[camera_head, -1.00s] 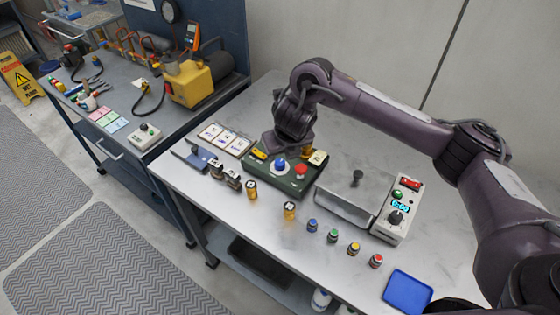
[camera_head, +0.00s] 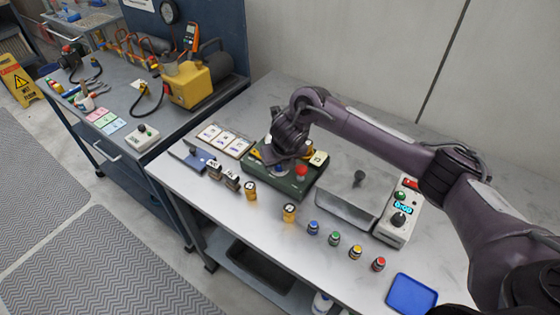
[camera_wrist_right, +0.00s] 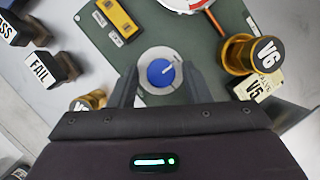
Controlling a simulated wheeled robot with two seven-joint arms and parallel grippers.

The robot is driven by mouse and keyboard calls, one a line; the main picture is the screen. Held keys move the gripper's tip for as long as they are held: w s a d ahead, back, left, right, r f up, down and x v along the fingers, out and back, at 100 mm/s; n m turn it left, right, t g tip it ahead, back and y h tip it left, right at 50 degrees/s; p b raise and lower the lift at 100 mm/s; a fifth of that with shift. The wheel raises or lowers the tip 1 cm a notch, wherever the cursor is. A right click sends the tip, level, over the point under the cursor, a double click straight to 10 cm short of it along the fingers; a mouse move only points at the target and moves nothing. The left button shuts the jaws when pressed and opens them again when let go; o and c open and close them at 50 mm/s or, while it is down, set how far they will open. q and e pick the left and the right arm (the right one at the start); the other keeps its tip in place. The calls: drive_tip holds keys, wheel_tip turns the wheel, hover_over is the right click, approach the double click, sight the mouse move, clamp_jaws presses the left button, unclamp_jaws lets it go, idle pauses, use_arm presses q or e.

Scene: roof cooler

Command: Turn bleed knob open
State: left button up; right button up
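The green box (camera_head: 287,189) stands on the grey bench and carries a blue round knob with a pale line on its top. In the right wrist view the blue knob (camera_wrist_right: 161,72) sits on a round light-grey plate (camera_wrist_right: 146,60). My right gripper (camera_wrist_right: 160,84) is open, with one finger on each side of the knob. I cannot tell whether the fingers touch it. In the head view my right gripper (camera_head: 284,157) is over the box and partly hides the knob. My left gripper is not in view.
A red knob (camera_head: 301,171) and a yellow block (camera_wrist_right: 117,16) are on the box. A V6-capped brass part (camera_wrist_right: 243,55) is close right of the gripper. FAIL-marked stamp (camera_wrist_right: 50,69) stands left. A grey tray (camera_head: 345,206) and a control box (camera_head: 397,217) are right.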

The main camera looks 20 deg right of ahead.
drive_tip(key=c, duration=0.8)
